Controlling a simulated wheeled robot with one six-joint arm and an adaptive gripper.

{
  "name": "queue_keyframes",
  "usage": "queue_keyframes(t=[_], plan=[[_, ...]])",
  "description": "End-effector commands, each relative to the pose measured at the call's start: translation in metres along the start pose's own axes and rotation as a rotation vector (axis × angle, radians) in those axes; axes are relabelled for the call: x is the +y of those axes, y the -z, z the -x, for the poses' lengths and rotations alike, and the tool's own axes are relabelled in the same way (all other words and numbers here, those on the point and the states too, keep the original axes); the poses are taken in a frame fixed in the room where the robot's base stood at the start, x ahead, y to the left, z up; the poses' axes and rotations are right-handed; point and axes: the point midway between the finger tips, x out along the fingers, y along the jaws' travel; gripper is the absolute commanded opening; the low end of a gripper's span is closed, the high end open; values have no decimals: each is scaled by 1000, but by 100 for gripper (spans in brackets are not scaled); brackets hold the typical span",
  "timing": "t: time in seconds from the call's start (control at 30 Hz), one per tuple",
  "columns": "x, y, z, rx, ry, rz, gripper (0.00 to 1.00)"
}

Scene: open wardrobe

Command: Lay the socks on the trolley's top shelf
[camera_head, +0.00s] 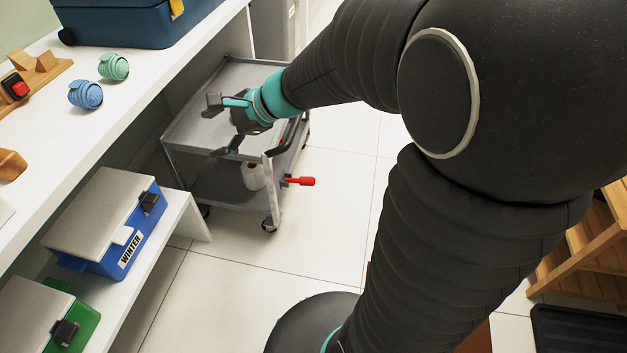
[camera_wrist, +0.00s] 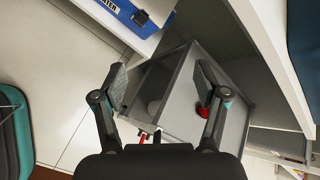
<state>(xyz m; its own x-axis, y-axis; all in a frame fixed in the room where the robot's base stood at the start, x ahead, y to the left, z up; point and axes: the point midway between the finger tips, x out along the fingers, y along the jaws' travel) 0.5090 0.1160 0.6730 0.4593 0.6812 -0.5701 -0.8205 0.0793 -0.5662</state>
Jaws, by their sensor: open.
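Two rolled socks, one blue (camera_head: 86,94) and one green (camera_head: 114,67), sit apart on the white wardrobe shelf (camera_head: 108,112) at the upper left in the head view. The grey trolley (camera_head: 182,134) stands on the floor just right of that shelf. My gripper (camera_head: 218,128) is open and empty over the trolley. In the wrist view its spread fingers (camera_wrist: 160,82) frame the trolley (camera_wrist: 176,104), and no sock shows there.
A red-tipped handle (camera_head: 302,181) sticks out from the trolley, and a white roll (camera_head: 253,176) is on its lower level. A dark blue case (camera_head: 130,22) and a wooden piece with a red button (camera_head: 16,87) flank the socks. A blue WINTER box (camera_head: 115,230) sits lower. Floor right of the trolley is clear.

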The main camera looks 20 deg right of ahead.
Motion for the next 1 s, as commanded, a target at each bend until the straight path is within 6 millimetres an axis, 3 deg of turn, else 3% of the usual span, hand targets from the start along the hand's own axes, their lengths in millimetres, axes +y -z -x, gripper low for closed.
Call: queue_keyframes(t=[0.03, 0.2, 0.5, 0.73, 1.0], plan=[[15, -12, 14, 23, -41, 127, 73], [67, -29, 55, 118, -202, 545, 73], [136, -16, 138, 338, -507, 1211, 73], [153, -1, 180, 464, -672, 1479, 73], [156, 1, 186, 487, -707, 1523, 73]])
